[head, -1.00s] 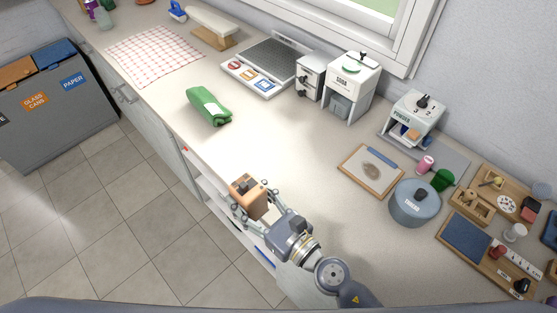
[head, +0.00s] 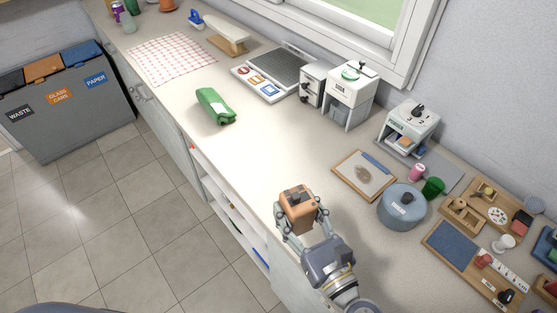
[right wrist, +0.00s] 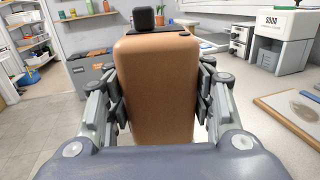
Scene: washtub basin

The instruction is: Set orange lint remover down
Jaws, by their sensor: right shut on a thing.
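The orange lint remover (head: 297,208) is a boxy orange-tan block with a black part on top. My right gripper (head: 302,222) is shut on it, near the front edge of the counter (head: 262,160). In the right wrist view the lint remover (right wrist: 158,85) stands upright between the two fingers, which press on its left and right sides. I cannot tell whether its underside touches the counter. My left gripper is not in view.
A clipboard (head: 347,185) and a grey-blue round tin (head: 402,213) stand to the right of the gripper. The counter between cloth and gripper is clear. Bins (head: 65,110) stand on the floor at left.

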